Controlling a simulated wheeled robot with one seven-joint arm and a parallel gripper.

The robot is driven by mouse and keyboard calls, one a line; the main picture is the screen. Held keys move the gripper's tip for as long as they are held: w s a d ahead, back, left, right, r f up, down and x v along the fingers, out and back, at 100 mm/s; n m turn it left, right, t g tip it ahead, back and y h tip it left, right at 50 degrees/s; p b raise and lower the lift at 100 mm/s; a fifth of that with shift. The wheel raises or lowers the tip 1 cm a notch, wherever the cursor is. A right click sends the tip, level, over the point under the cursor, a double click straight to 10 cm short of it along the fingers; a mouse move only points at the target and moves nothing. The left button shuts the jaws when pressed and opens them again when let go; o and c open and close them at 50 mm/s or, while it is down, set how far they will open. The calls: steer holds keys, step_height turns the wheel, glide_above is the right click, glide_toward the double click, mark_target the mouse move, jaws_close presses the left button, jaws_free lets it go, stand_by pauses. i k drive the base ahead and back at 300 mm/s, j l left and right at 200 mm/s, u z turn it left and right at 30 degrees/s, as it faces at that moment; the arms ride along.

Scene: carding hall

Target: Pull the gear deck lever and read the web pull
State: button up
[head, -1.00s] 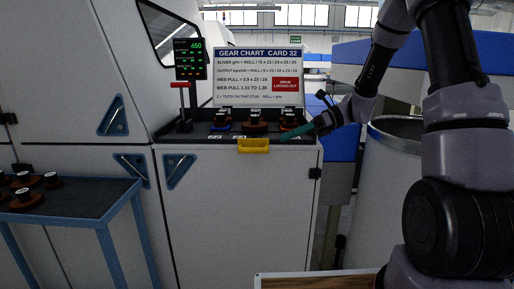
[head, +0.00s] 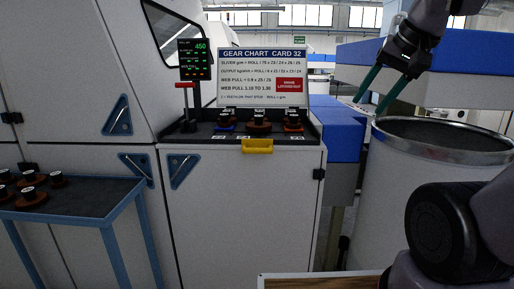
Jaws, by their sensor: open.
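The gear deck (head: 205,139) is the dark top of a white cabinet. The lever (head: 185,100), with a red handle on a dark post, stands upright at the deck's left end. Just behind it a black display (head: 195,60) shows 450 in green with smaller lines below, too small to read surely. Several dark gears on coloured bases, one of them the middle gear (head: 258,124), sit on the deck. A gear chart card (head: 262,78) stands behind them. My gripper (head: 371,101) is open and empty, its green fingers apart, right of the deck and above the can's rim side.
A large grey can (head: 405,215) stands at the right, beside a blue-topped machine part (head: 337,138). A blue cart (head: 90,205) with several gears stands at the left. Space before the cabinet is clear.

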mark_target(188, 85)
steer(key=i+j+u, duration=0.2)
steer(key=j, duration=0.2)
steer(key=i+j+u, duration=0.15)
steer(key=j, duration=0.2)
steer(key=i+j+u, duration=0.2)
steer(key=i+j, duration=0.05)
steer(key=j, duration=0.1)
